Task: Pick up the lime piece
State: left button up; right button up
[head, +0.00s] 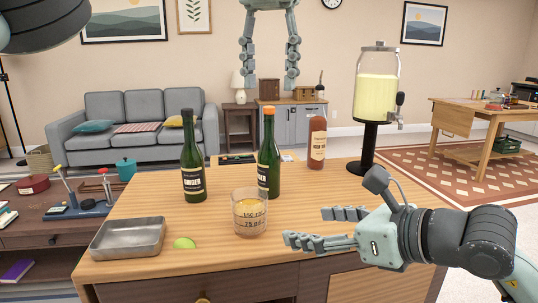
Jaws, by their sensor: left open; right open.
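The lime piece (184,243) is a small green wedge lying on the wooden counter (190,268) near its front edge. It sits between a metal tray (128,238) on its left and a glass measuring cup (249,213) with amber liquid on its right. My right gripper (303,228) is open and empty, low over the counter to the right of the cup, pointing left. My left gripper (268,82) is open and empty, hanging fingers down at the top of the view, high above the counter.
Two green bottles (192,165) (269,160) stand behind the cup. A reddish-brown bottle (317,145) and a drink dispenser (376,85) on a black stand are at the back right. A dark board (237,160) lies at the back.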

aim_at(185, 242)
jog(key=k, duration=1.35)
